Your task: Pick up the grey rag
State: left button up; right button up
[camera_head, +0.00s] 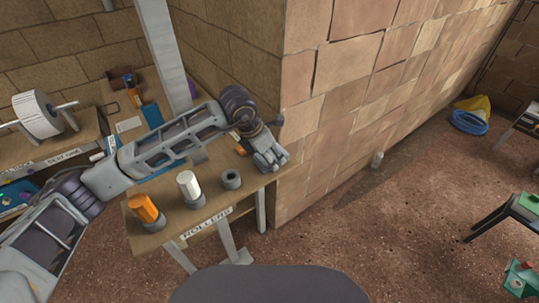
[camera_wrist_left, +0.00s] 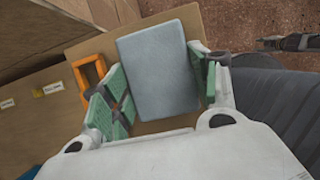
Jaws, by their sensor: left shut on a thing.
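The grey rag (camera_wrist_left: 158,70) shows in the left wrist view as a flat, pale blue-grey rectangle over the brown board. My left gripper (camera_wrist_left: 157,88) has its green-padded fingers on either side of the rag and is shut on it. In the head view, my left gripper (camera_head: 268,155) is at the right end of the rollers table, close to the brick wall corner. I cannot make out the rag separately there, as the gripper covers it.
On the rollers table (camera_head: 207,229) stand an orange roller (camera_head: 146,211), a white roller (camera_head: 189,186) and an empty grey holder (camera_head: 231,179). A brick wall (camera_head: 345,90) rises just right of the gripper. An orange frame (camera_wrist_left: 88,72) lies left of the fingers.

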pick_arm(q)
jog(key=shift+f, duration=0.1)
jog(key=shift+r+p, duration=0.2)
jog(key=shift+p, duration=0.25)
notch_tip(320, 180, up, 10)
jog(key=b, duration=0.1)
dwell(0.4)
jog(key=o, duration=0.5)
jog(key=shift+c, duration=0.2)
jog(key=c, duration=0.4)
jog(key=shift+o, duration=0.2)
jog(key=shift+r, duration=0.1)
